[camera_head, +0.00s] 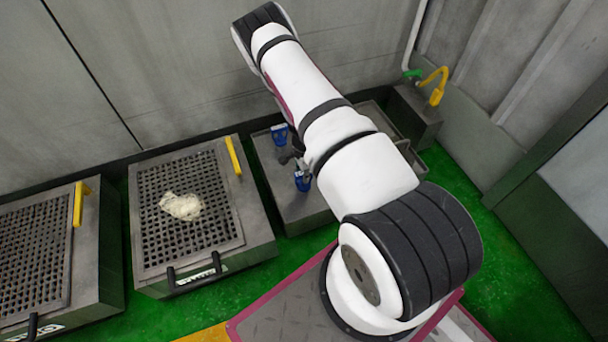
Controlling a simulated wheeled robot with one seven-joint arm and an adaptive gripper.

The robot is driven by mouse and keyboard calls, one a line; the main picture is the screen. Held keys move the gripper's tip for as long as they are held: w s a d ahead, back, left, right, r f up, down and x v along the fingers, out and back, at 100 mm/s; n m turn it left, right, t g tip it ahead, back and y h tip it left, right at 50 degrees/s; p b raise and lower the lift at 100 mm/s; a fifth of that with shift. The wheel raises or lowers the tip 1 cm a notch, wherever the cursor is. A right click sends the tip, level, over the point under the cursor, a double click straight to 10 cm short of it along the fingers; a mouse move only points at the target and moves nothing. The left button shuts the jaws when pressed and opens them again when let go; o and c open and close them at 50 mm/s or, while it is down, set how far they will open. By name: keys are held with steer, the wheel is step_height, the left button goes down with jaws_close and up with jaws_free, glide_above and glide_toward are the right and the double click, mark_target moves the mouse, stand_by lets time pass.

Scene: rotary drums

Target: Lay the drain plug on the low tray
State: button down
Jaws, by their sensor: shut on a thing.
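My gripper (291,156), with blue finger parts, is at the end of my white arm, over the grey low tray (299,213) in the middle of the view. It is shut on a small dark grey piece, which I take to be the drain plug (286,157), between the blue parts. The plug's full shape is too small to make out. I cannot tell how high it is above the tray. My arm hides the right side of the tray.
Left of the tray stands a grated box (150,245) with a yellow handle (233,156) and a crumpled pale cloth (181,206) on its grate. Another grated box (108,265) is at far left. A grey box with a yellow-handled tap (437,86) stands back right. Green floor is clear at right.

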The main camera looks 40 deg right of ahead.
steer(key=shift+f, duration=0.2)
steer(key=c, duration=1.5)
jaws_free()
steer(key=shift+r, duration=0.1)
